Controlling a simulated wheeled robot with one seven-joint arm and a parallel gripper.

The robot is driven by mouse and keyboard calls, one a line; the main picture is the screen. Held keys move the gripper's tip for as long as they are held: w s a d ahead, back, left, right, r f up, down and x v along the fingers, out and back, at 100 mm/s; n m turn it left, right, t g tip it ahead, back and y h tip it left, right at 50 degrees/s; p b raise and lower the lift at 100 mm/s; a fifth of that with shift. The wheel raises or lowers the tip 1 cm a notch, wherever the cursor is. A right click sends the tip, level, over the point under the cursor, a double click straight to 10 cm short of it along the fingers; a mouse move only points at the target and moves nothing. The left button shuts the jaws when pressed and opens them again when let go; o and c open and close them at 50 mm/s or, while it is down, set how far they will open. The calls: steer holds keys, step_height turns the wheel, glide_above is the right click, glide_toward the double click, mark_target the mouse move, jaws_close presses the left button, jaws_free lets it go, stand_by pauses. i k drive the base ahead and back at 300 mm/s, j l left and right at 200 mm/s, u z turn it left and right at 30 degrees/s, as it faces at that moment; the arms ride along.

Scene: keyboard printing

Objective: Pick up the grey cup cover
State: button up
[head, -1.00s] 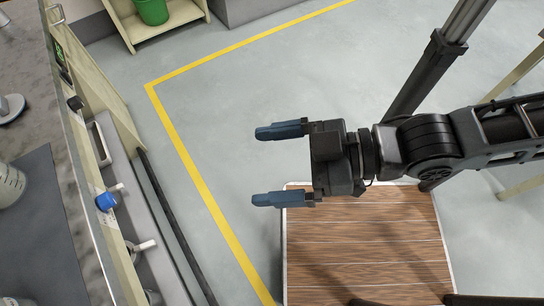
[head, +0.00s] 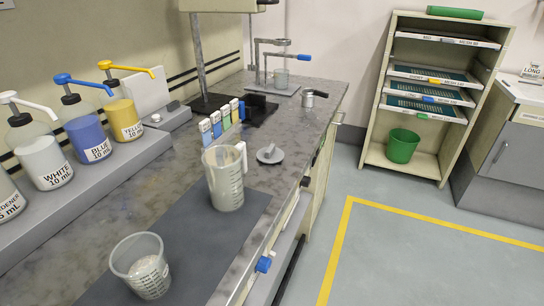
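The grey cup cover (head: 268,157), a small round grey disc with an upright knob or handle, lies on the grey stone-like counter near its front edge. It sits just right of and behind a tall clear measuring jug (head: 226,182) with a handle. The cover is fully visible, apart from the jug, and nothing lies on it. My gripper is outside the current head view, so its state does not show.
A clear cup (head: 147,278) stands on the dark mat (head: 205,250) in front. Pump bottles (head: 88,138) line the left. A metal pot (head: 308,98) and a clamp stand (head: 270,65) are farther back. Floor right of the counter is clear, before a shelf (head: 375,100) with a green bucket (head: 402,146).

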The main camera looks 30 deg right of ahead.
mark_target(271, 154)
steer(key=i+l+u, duration=0.15)
steer(key=l, duration=0.3)
steer(key=i+l+u, duration=0.15)
steer(key=l, duration=0.25)
steer(key=l+u, duration=0.15)
steer(key=l, duration=0.3)
